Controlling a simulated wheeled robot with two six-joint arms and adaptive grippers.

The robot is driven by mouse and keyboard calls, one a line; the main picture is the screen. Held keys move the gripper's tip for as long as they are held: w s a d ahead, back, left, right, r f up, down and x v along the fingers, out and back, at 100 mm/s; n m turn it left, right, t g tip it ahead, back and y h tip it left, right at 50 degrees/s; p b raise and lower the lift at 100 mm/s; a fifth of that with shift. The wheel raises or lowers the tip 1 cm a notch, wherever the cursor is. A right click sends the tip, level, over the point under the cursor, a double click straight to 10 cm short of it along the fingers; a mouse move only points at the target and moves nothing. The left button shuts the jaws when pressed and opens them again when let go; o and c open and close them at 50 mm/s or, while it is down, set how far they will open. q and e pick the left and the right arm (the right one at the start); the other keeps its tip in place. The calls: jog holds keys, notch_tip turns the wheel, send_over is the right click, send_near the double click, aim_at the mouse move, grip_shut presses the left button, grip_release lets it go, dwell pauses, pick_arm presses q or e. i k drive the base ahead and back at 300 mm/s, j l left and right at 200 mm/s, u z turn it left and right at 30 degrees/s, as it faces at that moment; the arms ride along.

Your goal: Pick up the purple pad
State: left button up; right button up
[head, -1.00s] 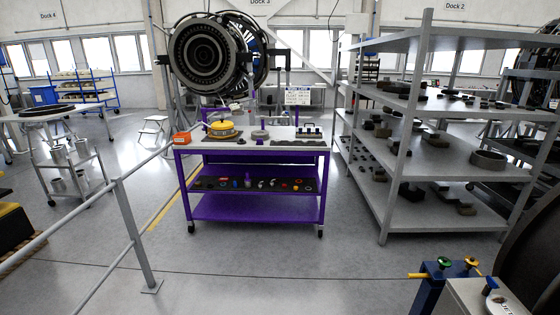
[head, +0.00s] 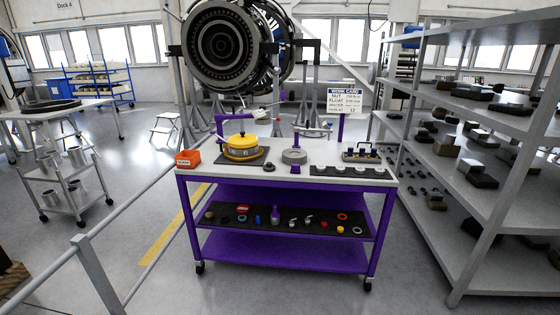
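A purple cart (head: 280,196) with a light top stands ahead of me. I cannot make out a clear purple pad on it. A small purple piece (head: 295,169) shows at the foot of a grey round part (head: 294,156) on the top. A purple bottle-like item (head: 275,214) stands on the dark mat of the middle shelf. A yellow round part (head: 243,146) sits on a dark mat at the top's left. Neither of my grippers is in view.
An orange bin (head: 188,158) is at the top's left corner and a work card (head: 345,101) stands at the back. A railing (head: 100,272) is at left, a grey shelf rack (head: 478,182) at right. The floor before the cart is clear.

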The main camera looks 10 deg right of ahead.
aim_at(295, 168)
jog(key=i+j+z, duration=0.15)
jog(key=i+z, duration=0.3)
jog(key=i+j+z, duration=0.3)
jog(key=i+z, duration=0.15)
jog(key=i, duration=0.15)
jog(key=i+j+z, duration=0.45)
